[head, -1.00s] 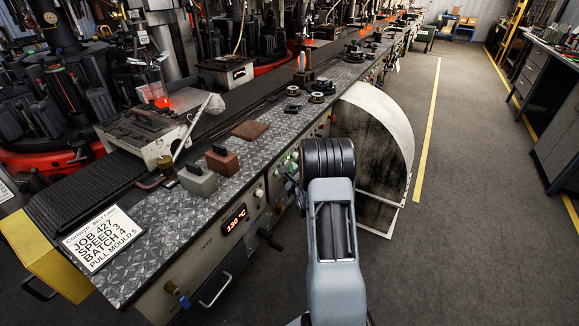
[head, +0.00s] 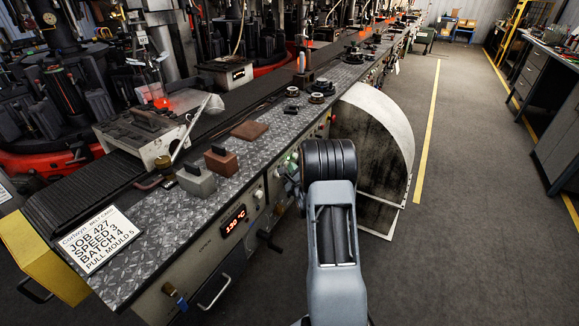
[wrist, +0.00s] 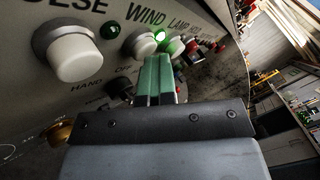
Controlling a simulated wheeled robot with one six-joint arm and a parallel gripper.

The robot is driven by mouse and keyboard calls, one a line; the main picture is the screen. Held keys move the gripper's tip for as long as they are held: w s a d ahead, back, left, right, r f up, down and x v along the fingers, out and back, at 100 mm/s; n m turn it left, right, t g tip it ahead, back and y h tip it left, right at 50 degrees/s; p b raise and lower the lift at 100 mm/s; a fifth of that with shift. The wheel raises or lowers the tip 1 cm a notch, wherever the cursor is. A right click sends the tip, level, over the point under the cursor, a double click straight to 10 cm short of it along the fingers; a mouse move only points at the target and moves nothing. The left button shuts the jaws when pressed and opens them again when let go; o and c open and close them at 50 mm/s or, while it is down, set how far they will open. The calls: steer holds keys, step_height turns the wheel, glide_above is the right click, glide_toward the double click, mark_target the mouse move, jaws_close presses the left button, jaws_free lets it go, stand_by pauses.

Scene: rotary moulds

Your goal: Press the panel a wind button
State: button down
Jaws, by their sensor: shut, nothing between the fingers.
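The white wind button (wrist: 140,44) sits under the word WIND on the pale panel (wrist: 88,92) in the wrist view. A small green lamp (wrist: 159,34) beside it is lit. My gripper (wrist: 157,58) has green fingers, closed together and empty. Their tips point at the panel and appear just below and right of the wind button; I cannot tell whether they touch it. In the head view, my arm's dark wrist joint hides much of the gripper, and the panel front (head: 205,262) runs along the bench.
A larger white button (wrist: 74,52) is left of the wind button, with a dark green lamp (wrist: 107,32) between. A dark HAND/OFF knob (wrist: 118,88) is below. More buttons and a red one (wrist: 193,48) lie right. A round metal guard (head: 375,135) stands beyond my arm.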

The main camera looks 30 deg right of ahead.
steer(key=shift+s+d, duration=0.45)
steer(key=shift+s, duration=0.4)
steer(key=shift+s+d, duration=0.5)
steer(key=shift+s, duration=0.4)
steer(key=shift+s+d, duration=0.45)
steer(key=shift+s, duration=0.4)
steer(key=s+f+n+g, duration=0.3)
steer(key=f+n+g, duration=0.4)
steer(key=f, duration=0.2)
steer(key=s+a+r+n+g+y+p, duration=0.2)
steer(key=s+a+r+n+g, duration=0.3)
steer(key=n, duration=0.4)
steer(key=s+a+r+n+g+y+p, duration=0.1)
steer(key=s+a+r+n+p, duration=0.3)
steer(key=s+a+r+n, duration=0.3)
steer(key=s+a+r+n+g+y+p, duration=0.1)
steer(key=s+a+r+n+p, duration=0.4)
steer(key=a+r, duration=1.1)
step_height(320, 180, up, 2)
steer(key=s+n+y, duration=0.1)
steer(key=s, duration=0.1)
steer(key=shift+s+a+r+n, duration=0.15)
steer(key=shift+s+r+n, duration=0.1)
steer(key=shift+s+n, duration=0.15)
